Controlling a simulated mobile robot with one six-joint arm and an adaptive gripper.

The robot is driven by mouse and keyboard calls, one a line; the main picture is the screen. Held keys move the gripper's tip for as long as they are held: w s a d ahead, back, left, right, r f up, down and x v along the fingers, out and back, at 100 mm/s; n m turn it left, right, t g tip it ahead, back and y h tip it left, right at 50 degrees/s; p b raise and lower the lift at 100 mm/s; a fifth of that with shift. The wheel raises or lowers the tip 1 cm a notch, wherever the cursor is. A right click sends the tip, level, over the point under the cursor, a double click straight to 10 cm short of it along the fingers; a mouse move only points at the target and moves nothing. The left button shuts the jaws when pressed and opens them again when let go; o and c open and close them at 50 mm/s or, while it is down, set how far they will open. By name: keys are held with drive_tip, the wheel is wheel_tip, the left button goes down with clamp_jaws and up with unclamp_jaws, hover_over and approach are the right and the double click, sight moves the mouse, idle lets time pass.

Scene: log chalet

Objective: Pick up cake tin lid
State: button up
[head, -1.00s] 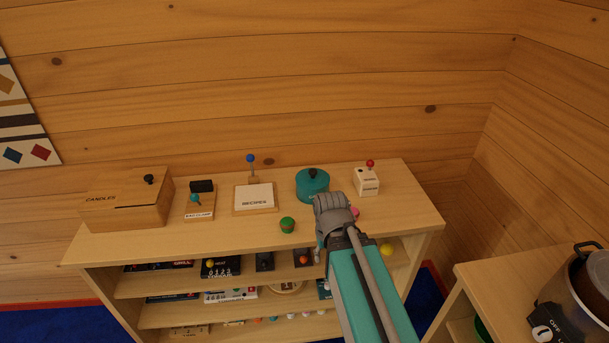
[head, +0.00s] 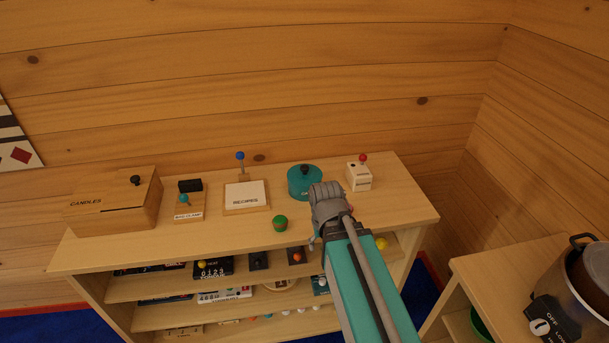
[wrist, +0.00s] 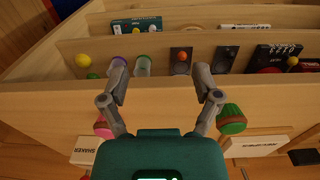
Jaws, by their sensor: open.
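I cannot make out the tin in the wrist view.
A white box with a red-knobbed lever (head: 358,177) stands right of the tin. A small green object (head: 280,222) is in front, left of my gripper. The recipe stand (head: 245,195) and candle box (head: 115,200) are further left. A pot (head: 570,295) stands at lower right.

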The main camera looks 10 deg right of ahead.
drive_tip(key=w+m+t+h, duration=0.1)
drive_tip(key=w+m+h, duration=0.1)
drive_tip(key=w, duration=0.1)
drive_tip(key=w+a+r+m+h, duration=0.1)
drive_tip(key=w+h, duration=0.1)
drive_tip(key=w, duration=0.2)
drive_tip(key=w+r+m+t+h, duration=0.1)
drive_tip(key=w+m+h, duration=0.1)
drive_tip(key=w, duration=0.2)
drive_tip(key=shift+w+a+r+m+t+b, duration=0.1)
drive_tip(key=shift+a+m+t+b, duration=0.2)
drive_tip(key=shift+a+b, duration=0.1)
drive_tip(key=w+a+r+m+t+h, duration=0.2)
drive_tip(key=w+a+r+m+h, duration=0.15)
drive_tip(key=w, duration=0.25)
drive_tip(key=m+t+h, duration=0.1)
drive_tip(key=t, duration=0.2)
approach(302, 169)
drive_tip(key=s+a, duration=0.1)
drive_tip(key=s, duration=0.1)
drive_tip(key=shift+w+a+r+m+b, duration=0.25)
drive_tip(key=shift+w+a+r+b, duration=0.1)
drive_tip(key=shift+a, duration=0.15)
drive_tip(key=shift+f, duration=0.1)
